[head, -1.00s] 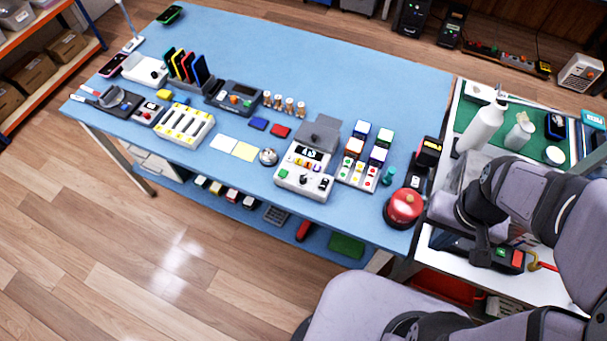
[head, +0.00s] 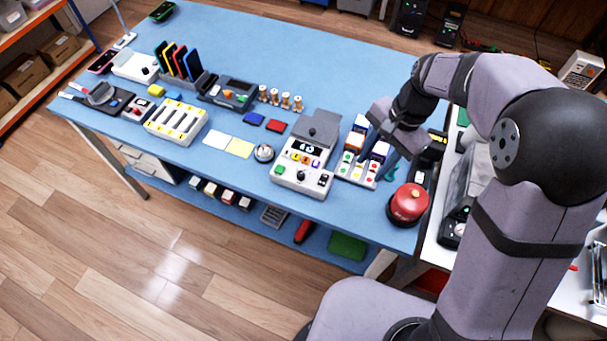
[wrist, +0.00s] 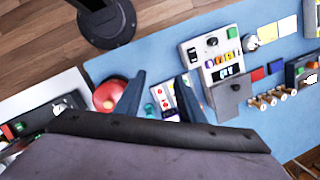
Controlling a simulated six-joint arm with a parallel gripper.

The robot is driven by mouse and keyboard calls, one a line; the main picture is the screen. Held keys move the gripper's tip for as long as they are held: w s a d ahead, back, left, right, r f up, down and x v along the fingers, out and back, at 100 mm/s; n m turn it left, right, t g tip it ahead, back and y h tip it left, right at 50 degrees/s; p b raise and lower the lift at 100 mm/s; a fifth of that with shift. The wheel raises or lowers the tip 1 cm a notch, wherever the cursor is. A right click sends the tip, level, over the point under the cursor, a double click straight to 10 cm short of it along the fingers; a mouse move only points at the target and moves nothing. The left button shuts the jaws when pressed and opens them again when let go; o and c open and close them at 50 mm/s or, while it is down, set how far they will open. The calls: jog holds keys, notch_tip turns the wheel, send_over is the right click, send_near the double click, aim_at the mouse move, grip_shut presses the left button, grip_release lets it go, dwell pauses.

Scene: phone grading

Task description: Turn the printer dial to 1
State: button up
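The printer (head: 303,160) is a light grey box with a small lit display, coloured buttons and a grey top unit. It stands near the front edge of the blue table. Its black dial (head: 301,176) is on the front panel; its setting is too small to read. The printer also shows in the wrist view (wrist: 228,58), with the dial (wrist: 211,42) in sight. My gripper (head: 372,150) is over the button rack to the right of the printer, apart from the dial. In the wrist view its two fingers (wrist: 160,80) are spread with nothing held between them.
A rack of coloured buttons and blocks (head: 353,172) lies below my gripper. A red round button (head: 409,203) stands at the table's right corner. A metal bell (head: 264,152) and yellow note (head: 240,148) lie left of the printer.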

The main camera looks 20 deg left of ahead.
aim_at(301, 174)
jog(key=w+a+f+m+g+y+b, duration=0.1)
jog(key=a+f+m, duration=0.15)
jog(key=a, duration=0.55)
jog(key=a+f+m+g+b, duration=0.1)
jog(key=a+f+b, duration=0.15)
jog(key=a, duration=0.45)
jog(key=shift+p+x, duration=1.35)
jog(key=shift+x, duration=2.5)
jog(key=shift+w+d, duration=0.1)
jog(key=shift+w, duration=0.1)
grip_shut()
